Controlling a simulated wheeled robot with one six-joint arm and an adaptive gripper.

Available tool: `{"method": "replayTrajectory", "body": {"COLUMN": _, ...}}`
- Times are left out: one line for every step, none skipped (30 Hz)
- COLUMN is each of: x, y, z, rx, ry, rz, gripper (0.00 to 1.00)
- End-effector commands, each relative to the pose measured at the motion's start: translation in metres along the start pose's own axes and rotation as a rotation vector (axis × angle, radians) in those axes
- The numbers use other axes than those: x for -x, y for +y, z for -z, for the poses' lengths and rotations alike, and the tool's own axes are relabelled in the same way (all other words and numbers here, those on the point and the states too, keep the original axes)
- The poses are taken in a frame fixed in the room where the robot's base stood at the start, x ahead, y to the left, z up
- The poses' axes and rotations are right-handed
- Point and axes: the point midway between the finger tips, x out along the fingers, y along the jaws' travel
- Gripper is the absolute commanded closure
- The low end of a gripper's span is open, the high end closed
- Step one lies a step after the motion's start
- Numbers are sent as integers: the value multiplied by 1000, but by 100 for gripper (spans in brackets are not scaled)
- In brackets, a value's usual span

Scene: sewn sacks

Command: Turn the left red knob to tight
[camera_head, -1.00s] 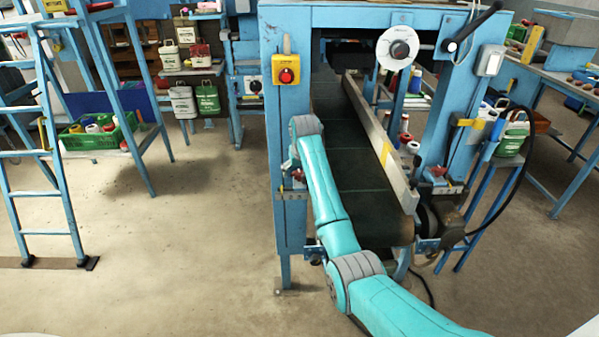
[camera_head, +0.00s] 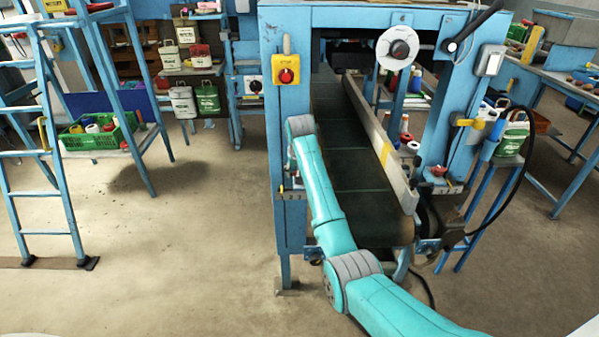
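The left bracket (camera_head: 291,194) is fixed on the blue left post of the machine, and my teal arm passes in front of it. The left red knob is hidden behind my arm or too small to make out. My gripper is hidden behind my own arm near this bracket. Whether it touches the knob cannot be told. A second red knob (camera_head: 439,171) sits on the right bracket, beyond the metal side rail, clear of my arm.
The dark conveyor belt (camera_head: 355,165) and its metal side rail (camera_head: 382,145) lie right of my arm. A yellow box with a red button (camera_head: 286,75) is above on the left post. A blue ladder (camera_head: 45,150) stands far left. The floor between is free.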

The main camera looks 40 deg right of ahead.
Motion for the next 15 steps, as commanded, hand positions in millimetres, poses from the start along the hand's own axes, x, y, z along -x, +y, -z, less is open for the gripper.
{"method": "replayTrajectory", "body": {"x": 0, "y": 0, "z": 0, "rx": -6, "ry": 1, "rz": -2, "gripper": 70}}
{"method": "replayTrajectory", "body": {"x": 0, "y": 0, "z": 0, "rx": -7, "ry": 1, "rz": -2, "gripper": 70}}
{"method": "replayTrajectory", "body": {"x": 0, "y": 0, "z": 0, "rx": -7, "ry": 1, "rz": -2, "gripper": 70}}
{"method": "replayTrajectory", "body": {"x": 0, "y": 0, "z": 0, "rx": -7, "ry": 1, "rz": -2, "gripper": 70}}
{"method": "replayTrajectory", "body": {"x": 0, "y": 0, "z": 0, "rx": -7, "ry": 1, "rz": -2, "gripper": 70}}
{"method": "replayTrajectory", "body": {"x": 0, "y": 0, "z": 0, "rx": -7, "ry": 1, "rz": -2, "gripper": 70}}
{"method": "replayTrajectory", "body": {"x": 0, "y": 0, "z": 0, "rx": -7, "ry": 1, "rz": -2, "gripper": 70}}
{"method": "replayTrajectory", "body": {"x": 0, "y": 0, "z": 0, "rx": -7, "ry": 1, "rz": -2, "gripper": 70}}
{"method": "replayTrajectory", "body": {"x": 0, "y": 0, "z": 0, "rx": -7, "ry": 1, "rz": -2, "gripper": 26}}
{"method": "replayTrajectory", "body": {"x": 0, "y": 0, "z": 0, "rx": -6, "ry": 1, "rz": -2, "gripper": 18}}
{"method": "replayTrajectory", "body": {"x": 0, "y": 0, "z": 0, "rx": -6, "ry": 1, "rz": -2, "gripper": 11}}
{"method": "replayTrajectory", "body": {"x": 0, "y": 0, "z": 0, "rx": -6, "ry": 1, "rz": -2, "gripper": 10}}
{"method": "replayTrajectory", "body": {"x": 0, "y": 0, "z": 0, "rx": -6, "ry": 1, "rz": -2, "gripper": 10}}
{"method": "replayTrajectory", "body": {"x": 0, "y": 0, "z": 0, "rx": -6, "ry": 1, "rz": -2, "gripper": 10}}
{"method": "replayTrajectory", "body": {"x": 0, "y": 0, "z": 0, "rx": -6, "ry": 1, "rz": -2, "gripper": 10}}
